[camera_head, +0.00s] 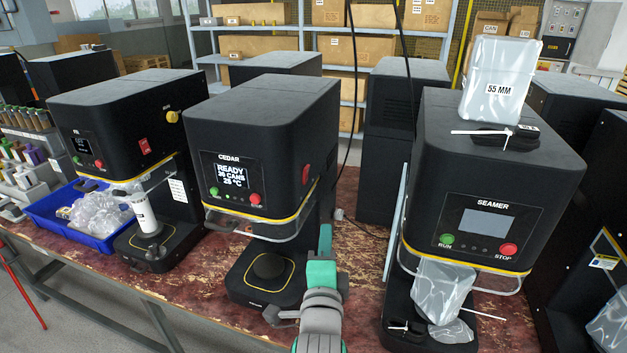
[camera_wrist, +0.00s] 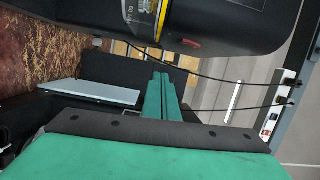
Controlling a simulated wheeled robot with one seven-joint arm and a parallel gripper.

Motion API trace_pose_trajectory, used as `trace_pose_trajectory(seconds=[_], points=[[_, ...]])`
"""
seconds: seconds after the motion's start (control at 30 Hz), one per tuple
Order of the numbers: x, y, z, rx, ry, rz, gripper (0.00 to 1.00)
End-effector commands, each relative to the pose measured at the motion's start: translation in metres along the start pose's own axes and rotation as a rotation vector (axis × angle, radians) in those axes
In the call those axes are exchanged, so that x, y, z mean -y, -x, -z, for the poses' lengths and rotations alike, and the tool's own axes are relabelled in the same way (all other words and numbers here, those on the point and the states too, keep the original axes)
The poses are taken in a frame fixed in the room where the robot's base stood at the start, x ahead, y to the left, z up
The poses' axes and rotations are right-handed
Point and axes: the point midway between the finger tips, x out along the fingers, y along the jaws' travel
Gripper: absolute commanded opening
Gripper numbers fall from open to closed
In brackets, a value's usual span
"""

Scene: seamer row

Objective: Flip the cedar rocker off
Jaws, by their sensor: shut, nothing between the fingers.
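The CEDAR seamer (camera_head: 250,120) is the black machine in the middle of the head view, with a lit screen (camera_head: 231,175) reading READY. Its red rocker (camera_head: 306,173) is on the right side face, above the yellow stripe; which way it is tipped I cannot tell. In the wrist view, a red rocker (camera_wrist: 192,43) shows on the dark housing at the top. My gripper (camera_head: 325,234), with green fingers, is at the right of the CEDAR machine, below the rocker and apart from it. In the wrist view its fingers (camera_wrist: 161,82) are together and empty.
Another seamer (camera_head: 110,110) with its own red rocker (camera_head: 144,146) stands at left. The SEAMER machine (camera_head: 480,170) stands at right, with a wrapped 55 MM pack (camera_head: 500,75) on top. Dark cables (camera_head: 352,120) hang behind.

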Motion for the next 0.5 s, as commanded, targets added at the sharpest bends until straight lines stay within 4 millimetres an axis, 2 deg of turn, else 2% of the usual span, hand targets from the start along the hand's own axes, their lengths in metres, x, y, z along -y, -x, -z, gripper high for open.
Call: trace_pose_trajectory(seconds=[0.03,0.2,0.33,0.5], points=[[0.018,-0.004,0.002,-0.003,-0.04,0.013,0.0],[0.051,-0.01,0.002,-0.001,-0.145,0.023,0.0],[0.061,-0.011,0.002,-0.001,-0.181,0.025,0.0],[0.063,-0.012,0.006,-0.007,-0.188,0.024,0.0]])
